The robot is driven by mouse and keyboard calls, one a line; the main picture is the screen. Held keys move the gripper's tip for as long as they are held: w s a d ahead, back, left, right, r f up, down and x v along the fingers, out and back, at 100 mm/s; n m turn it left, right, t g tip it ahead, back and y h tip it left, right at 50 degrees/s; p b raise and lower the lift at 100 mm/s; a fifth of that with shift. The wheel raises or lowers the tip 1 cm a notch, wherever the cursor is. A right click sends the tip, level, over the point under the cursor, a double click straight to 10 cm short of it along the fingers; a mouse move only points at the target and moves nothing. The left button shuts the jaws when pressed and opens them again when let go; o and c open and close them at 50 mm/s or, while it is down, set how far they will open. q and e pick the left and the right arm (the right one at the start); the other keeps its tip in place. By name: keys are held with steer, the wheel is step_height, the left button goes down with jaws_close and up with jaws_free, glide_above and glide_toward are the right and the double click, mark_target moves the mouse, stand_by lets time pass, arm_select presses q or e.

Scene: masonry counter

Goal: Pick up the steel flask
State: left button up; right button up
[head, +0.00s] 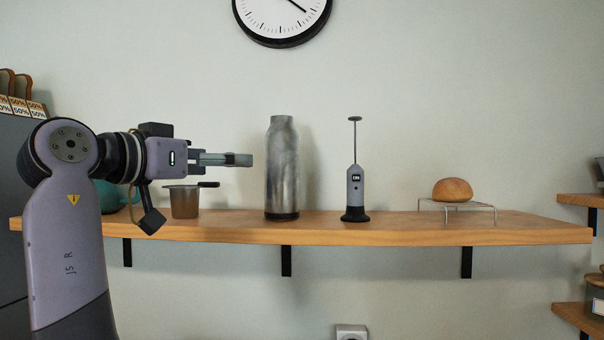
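The steel flask (282,165) stands upright on the wooden shelf (400,230), left of its middle. It is tall, brushed silver, with a narrower neck and a dark base. My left gripper (240,160) comes in from the left at about the height of the flask's upper body. Its fingertips point right and end a little left of the flask in the picture, with wall showing between them. The fingers are seen from the side and overlap, so their opening is unclear. My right gripper is not in view.
A milk frother (355,190) stands right of the flask. A bun (452,190) sits on a wire rack (458,207) further right. A small metal pot (184,202) with a dark handle is below my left gripper. A teal object (112,195) is partly hidden behind my arm.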

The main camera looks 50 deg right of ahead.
mark_target(271, 161)
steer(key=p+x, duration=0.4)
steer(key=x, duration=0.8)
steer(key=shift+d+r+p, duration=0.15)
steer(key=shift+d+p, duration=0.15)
steer(key=shift+p, duration=0.1)
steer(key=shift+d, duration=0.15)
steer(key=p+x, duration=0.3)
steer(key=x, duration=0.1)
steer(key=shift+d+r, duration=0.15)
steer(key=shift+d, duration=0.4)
arm_select(q)
step_height(271, 161, up, 8)
steer(key=shift+s, duration=0.15)
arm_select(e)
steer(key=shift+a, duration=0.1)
arm_select(q)
steer(key=shift+a, duration=0.15)
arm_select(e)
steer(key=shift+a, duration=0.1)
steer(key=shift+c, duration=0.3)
